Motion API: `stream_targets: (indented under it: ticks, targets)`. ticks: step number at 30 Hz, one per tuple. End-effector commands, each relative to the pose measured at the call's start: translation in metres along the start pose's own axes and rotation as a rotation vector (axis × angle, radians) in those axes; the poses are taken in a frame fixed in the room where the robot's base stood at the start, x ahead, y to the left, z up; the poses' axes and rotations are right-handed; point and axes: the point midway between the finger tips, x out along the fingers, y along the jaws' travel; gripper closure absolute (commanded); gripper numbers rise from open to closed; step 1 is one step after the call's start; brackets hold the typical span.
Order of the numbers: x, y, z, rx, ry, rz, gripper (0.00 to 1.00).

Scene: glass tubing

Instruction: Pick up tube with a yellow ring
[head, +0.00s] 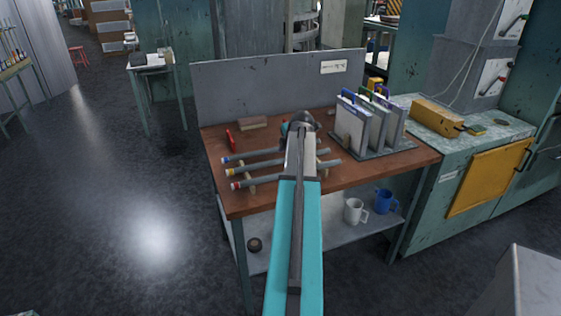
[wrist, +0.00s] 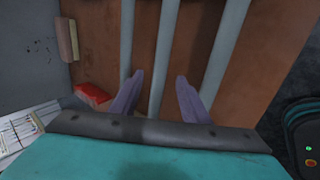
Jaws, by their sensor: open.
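The tube with the yellow ring (head: 234,171) is the middle one of three grey tubes lying side by side on the brown table; my arm hides part of it. The blue-ringed tube (head: 226,159) lies behind it and the red-ringed tube (head: 237,185) in front. In the wrist view the rings are out of sight. There my gripper (wrist: 160,73) is open and empty. The middle tube (wrist: 167,35) shows between its fingers, and the left finger overlaps the left tube (wrist: 127,35). How high the fingers are above the tubes is unclear.
Short wooden supports (head: 241,174) hold the tubes. A red object (head: 231,139) and a brick-like block (head: 252,123) lie behind them. A rack with upright folders (head: 372,120) stands to the right. A grey back panel (head: 262,85) closes the table's rear.

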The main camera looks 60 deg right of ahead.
Motion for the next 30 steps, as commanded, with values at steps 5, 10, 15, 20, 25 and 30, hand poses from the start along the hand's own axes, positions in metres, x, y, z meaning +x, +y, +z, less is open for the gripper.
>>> stream_targets:
  ticks: [5, 10, 15, 20, 25, 30]
  targets:
    - [0.018, 0.001, 0.000, 0.000, 0.001, -0.001, 0.58]
    - [0.029, 0.000, 0.000, -0.001, 0.001, 0.000, 0.58]
    - [0.031, 0.000, -0.001, -0.002, 0.001, 0.000, 0.58]
    - [0.031, 0.000, -0.001, -0.002, 0.001, 0.000, 0.58]
    - [0.031, 0.000, -0.001, -0.001, 0.001, 0.000, 0.58]
    - [0.031, 0.000, -0.001, -0.001, 0.001, 0.000, 0.68]
